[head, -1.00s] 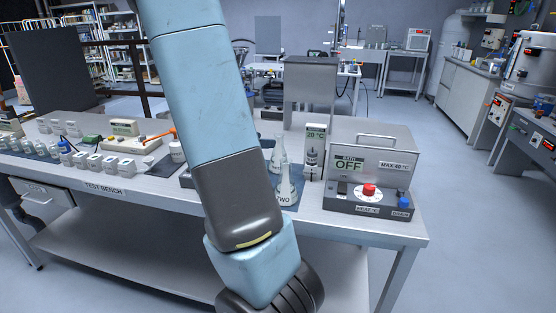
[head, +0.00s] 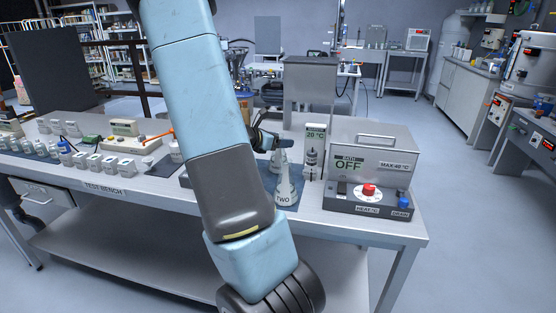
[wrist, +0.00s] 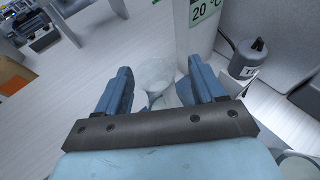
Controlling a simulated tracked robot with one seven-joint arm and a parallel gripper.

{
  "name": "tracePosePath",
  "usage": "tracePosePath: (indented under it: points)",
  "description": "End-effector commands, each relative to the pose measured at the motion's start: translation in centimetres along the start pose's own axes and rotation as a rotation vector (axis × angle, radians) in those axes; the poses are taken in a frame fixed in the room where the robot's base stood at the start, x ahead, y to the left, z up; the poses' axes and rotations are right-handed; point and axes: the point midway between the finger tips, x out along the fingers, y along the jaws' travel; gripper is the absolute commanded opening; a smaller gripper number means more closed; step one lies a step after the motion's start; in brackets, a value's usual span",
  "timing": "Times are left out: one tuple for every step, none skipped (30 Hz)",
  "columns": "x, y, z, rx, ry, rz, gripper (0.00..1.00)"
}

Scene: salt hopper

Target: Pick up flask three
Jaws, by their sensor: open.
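No label reading "three" can be made out. A clear conical flask labelled TWO (head: 287,190) stands upright on a dark mat near the bench's front edge. Another clear flask (head: 280,158) stands just behind it, its label unreadable and its top partly hidden by my gripper (head: 282,143). In the wrist view, a clear round glass shape (wrist: 155,75) lies between and beyond the fingers of my gripper (wrist: 162,80). The jaws are open, apart on either side, with nothing gripped.
A temperature display post reading 20 °C (head: 315,140) stands close right of the flasks. The grey bath unit (head: 370,165), marked OFF, is further right. Small bottles and jars (head: 90,160) line the bench's left part. A grey box (head: 310,80) stands behind.

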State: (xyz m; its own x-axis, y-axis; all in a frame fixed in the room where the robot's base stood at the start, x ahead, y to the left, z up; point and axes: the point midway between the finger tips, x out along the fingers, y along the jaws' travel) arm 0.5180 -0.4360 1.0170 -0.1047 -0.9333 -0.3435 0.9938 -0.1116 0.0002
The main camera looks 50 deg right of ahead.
Motion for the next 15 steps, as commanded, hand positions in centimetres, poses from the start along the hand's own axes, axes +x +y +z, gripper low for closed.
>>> tracePosePath:
  points:
    - [-0.02, 0.01, 0.00, 0.000, 0.000, 0.000, 0.69]
    - [-0.02, 0.01, 0.00, 0.000, 0.000, 0.000, 0.69]
    - [-0.03, 0.01, 0.00, 0.000, 0.000, 0.000, 0.66]
    - [-0.04, 0.01, 0.00, 0.000, 0.000, 0.000, 0.63]
    - [-0.04, 0.01, 0.00, 0.000, 0.000, 0.000, 0.60]
    - [-0.05, 0.02, 0.00, 0.000, 0.000, 0.000, 0.57]
    - [-0.05, 0.02, 0.00, 0.000, 0.000, 0.000, 0.54]
    - [-0.06, 0.02, 0.00, 0.000, 0.000, 0.000, 0.51]
    - [-0.06, 0.02, 0.00, 0.000, 0.000, 0.001, 0.47]
    - [-0.06, 0.02, -0.01, 0.000, 0.000, 0.001, 0.44]
    - [-0.07, 0.02, -0.01, 0.000, 0.000, 0.001, 0.41]
    - [-0.07, 0.02, -0.01, 0.000, 0.000, 0.001, 0.37]
    - [-0.07, 0.03, -0.01, 0.000, 0.000, 0.001, 0.35]
    - [-0.08, 0.03, -0.01, 0.000, 0.000, 0.001, 0.32]
    - [-0.08, 0.03, -0.01, 0.000, 0.000, 0.001, 0.28]
